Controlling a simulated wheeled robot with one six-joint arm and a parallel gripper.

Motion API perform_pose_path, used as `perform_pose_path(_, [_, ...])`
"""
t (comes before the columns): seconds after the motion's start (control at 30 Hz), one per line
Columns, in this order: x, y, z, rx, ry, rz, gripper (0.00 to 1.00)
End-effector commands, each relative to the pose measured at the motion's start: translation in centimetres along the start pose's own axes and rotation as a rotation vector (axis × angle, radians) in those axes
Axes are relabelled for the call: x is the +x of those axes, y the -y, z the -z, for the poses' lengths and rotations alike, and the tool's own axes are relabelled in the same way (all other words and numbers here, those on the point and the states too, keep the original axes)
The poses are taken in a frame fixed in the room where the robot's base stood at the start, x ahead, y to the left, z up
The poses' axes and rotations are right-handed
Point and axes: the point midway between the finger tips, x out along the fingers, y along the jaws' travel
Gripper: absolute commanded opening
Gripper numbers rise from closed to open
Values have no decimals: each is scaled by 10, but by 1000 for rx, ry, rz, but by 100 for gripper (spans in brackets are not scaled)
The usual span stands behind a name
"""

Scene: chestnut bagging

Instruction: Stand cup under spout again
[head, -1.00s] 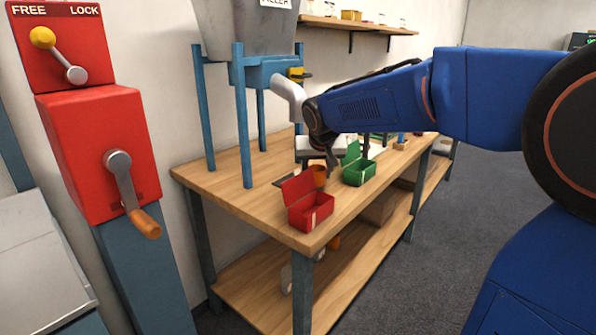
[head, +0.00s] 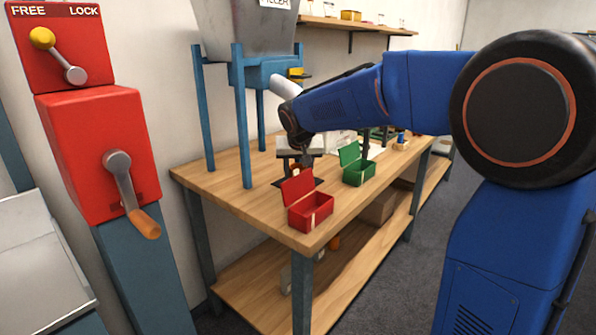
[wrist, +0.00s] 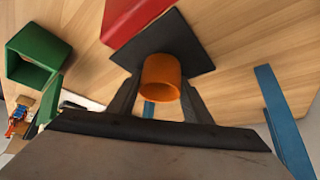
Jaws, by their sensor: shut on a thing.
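An orange cup (wrist: 160,72) sits between the two dark fingers of my gripper (wrist: 160,92) in the wrist view. The gripper is shut on it, and I look into its open mouth. A black square pad (wrist: 188,44) lies behind the cup in that view; I cannot tell whether the cup touches it. In the head view my gripper (head: 303,160) is over the table behind the red box, near the pad (head: 314,183). The cup is hard to make out there. The pale spout (head: 286,88) comes down from the blue-legged filler, partly covered by my arm.
An open red box (head: 310,213) stands at the table's (head: 225,190) near corner. An open green box (head: 358,173) stands to its right. Blue filler legs (head: 243,120) rise on the left. A red lever unit (head: 98,155) stands in the left foreground.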

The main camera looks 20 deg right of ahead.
Motion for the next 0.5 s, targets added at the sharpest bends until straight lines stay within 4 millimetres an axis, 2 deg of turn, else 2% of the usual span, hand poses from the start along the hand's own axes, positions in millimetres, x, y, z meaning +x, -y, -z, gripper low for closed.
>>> perform_pose_path(0.2, [1,0,-1,0,0,0,2])
perform_pose_path(0.23, [1,0,-1,0,0,0,52])
perform_pose_path(0.27, [1,0,-1,0,0,0,59])
perform_pose_path(0.3, [1,0,-1,0,0,0,64])
perform_pose_path(0.5, [1,0,-1,0,0,0,64])
